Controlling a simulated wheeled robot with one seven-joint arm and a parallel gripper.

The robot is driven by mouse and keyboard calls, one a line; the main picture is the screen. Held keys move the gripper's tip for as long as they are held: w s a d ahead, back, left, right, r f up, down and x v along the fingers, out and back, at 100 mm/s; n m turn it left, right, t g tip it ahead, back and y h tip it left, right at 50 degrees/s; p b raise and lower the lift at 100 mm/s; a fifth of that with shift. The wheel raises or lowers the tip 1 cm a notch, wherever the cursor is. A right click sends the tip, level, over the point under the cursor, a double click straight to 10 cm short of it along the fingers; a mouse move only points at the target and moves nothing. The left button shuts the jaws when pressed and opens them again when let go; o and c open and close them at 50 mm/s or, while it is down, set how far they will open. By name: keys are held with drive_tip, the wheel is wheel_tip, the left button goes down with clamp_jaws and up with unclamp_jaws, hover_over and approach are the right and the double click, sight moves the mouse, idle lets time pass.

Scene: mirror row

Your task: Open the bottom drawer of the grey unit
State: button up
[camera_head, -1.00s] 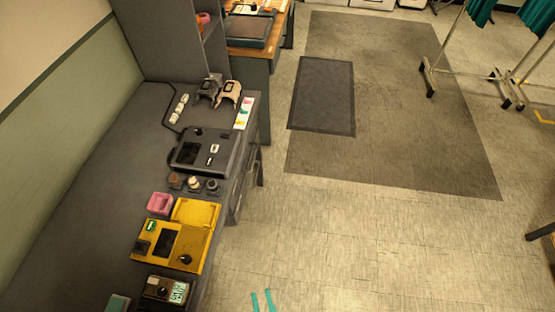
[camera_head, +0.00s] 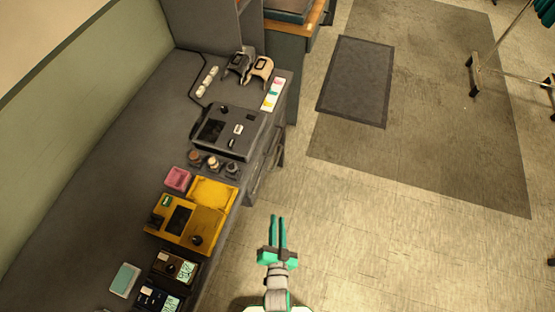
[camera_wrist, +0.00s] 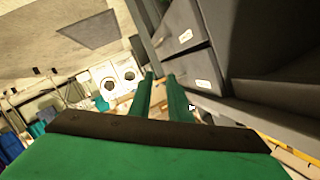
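The grey unit shows in the head view as a drawer front with handles (camera_head: 268,160) below the right edge of the long dark worktop. The wrist view shows two grey drawer fronts, one (camera_wrist: 182,27) above the other (camera_wrist: 197,75) in the picture, each with a pale label. That view is tilted, and I cannot tell which drawer is the bottom one. Both look closed. My gripper (camera_head: 278,217) is over the floor, right of the worktop's edge. Its two green fingers (camera_wrist: 160,76) are parallel, with an empty gap between them. They appear apart from the drawers.
The worktop (camera_head: 110,170) carries a black device (camera_head: 228,132), a yellow case (camera_head: 212,195) and small meters (camera_head: 176,268). A wooden-topped bench (camera_head: 300,25) stands beyond.

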sight(277, 159)
drive_tip(key=w+f+m, duration=0.1)
drive_tip(key=w+f, duration=0.2)
drive_tip(key=w, duration=0.7)
drive_tip(key=w+f+m, duration=0.2)
drive_tip(key=w+f, duration=0.1)
drive_tip(key=w, duration=0.7)
drive_tip(key=w+f+m, duration=0.1)
drive_tip(key=w+f, duration=0.2)
drive_tip(key=w, duration=0.8)
drive_tip(key=shift+w+a+f+m, duration=0.1)
drive_tip(key=shift+f+m, duration=0.05)
drive_tip(key=shift+m, duration=0.25)
clamp_jaws()
